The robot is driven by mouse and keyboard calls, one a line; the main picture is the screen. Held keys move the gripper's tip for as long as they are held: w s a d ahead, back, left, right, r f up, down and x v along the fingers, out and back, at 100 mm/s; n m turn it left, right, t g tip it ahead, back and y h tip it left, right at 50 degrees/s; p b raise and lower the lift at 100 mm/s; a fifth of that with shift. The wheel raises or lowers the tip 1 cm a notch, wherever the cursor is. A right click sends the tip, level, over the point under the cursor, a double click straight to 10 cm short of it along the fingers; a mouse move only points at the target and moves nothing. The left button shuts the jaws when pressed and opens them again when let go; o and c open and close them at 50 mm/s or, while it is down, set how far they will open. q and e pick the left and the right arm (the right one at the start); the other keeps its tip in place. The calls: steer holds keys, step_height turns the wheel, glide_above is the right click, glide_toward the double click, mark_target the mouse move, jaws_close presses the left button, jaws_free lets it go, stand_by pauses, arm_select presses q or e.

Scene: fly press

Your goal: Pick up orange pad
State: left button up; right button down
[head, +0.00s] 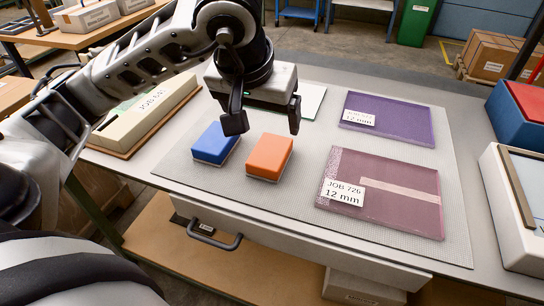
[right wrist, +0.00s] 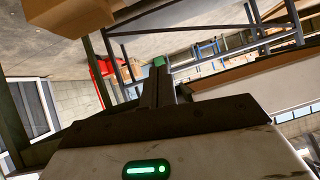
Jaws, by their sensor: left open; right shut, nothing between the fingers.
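The orange pad (head: 270,155) lies flat on the grey mat, just right of a blue pad (head: 215,144). My left gripper (head: 266,124) is open above the two pads, pointing down, with its left finger over the blue pad and its right finger just behind and right of the orange pad. Nothing is between its fingers, and it looks apart from the pads, though the exact height is hard to judge. My right gripper (right wrist: 160,75) shows only in the right wrist view, shut and empty, away from the mat.
A purple plate (head: 388,118) and a pink plate (head: 380,190), both labelled 12 mm, lie right of the pads. A beige box (head: 145,115) stands at the left. A blue and red box (head: 520,112) and a cream case (head: 512,215) stand at the right. The mat's front (head: 290,215) is clear.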

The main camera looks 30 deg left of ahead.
arm_select(q)
glide_above(270, 151)
steer(key=s, duration=0.1)
steer(key=f, duration=0.6)
steer(key=shift+s+d+f, duration=0.15)
steer(key=shift+d, duration=0.05)
steer(key=shift+s+x, duration=0.1)
steer(key=shift+x, duration=1.25)
steer(key=shift+s+x, duration=0.15)
steer(key=shift+x, duration=1.15)
steer(key=shift+f, duration=0.1)
steer(key=shift+f+b, duration=0.15)
steer(key=shift+b, duration=0.2)
steer(key=c, duration=1.1)
